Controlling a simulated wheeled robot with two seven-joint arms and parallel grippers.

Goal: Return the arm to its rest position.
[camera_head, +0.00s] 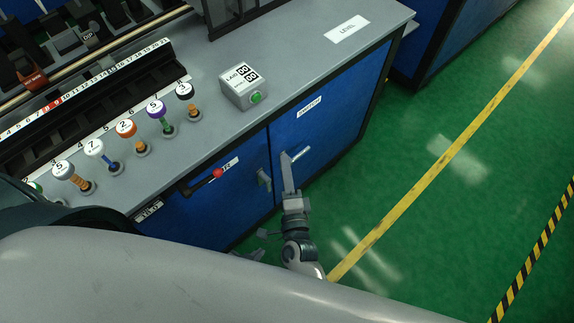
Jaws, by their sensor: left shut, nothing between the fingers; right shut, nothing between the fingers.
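My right gripper (288,167) points up the picture beside the blue cabinet doors, its narrow fingers shut and empty. Its wrist runs down behind a large pale grey link of mine that fills the bottom of the view. My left gripper (249,255) is lower, just left of that wrist. Only small dark parts of it show above the grey link, and the rest is hidden. It is shut with nothing visible in it. I cannot tell whether the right fingers touch the door.
A grey bench top (300,62) carries numbered spools (161,116) in a row and a box with a green button (238,88). A red-knobbed lever (216,174) and door handle (264,179) stick out in front. Green floor (440,210) is clear at right.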

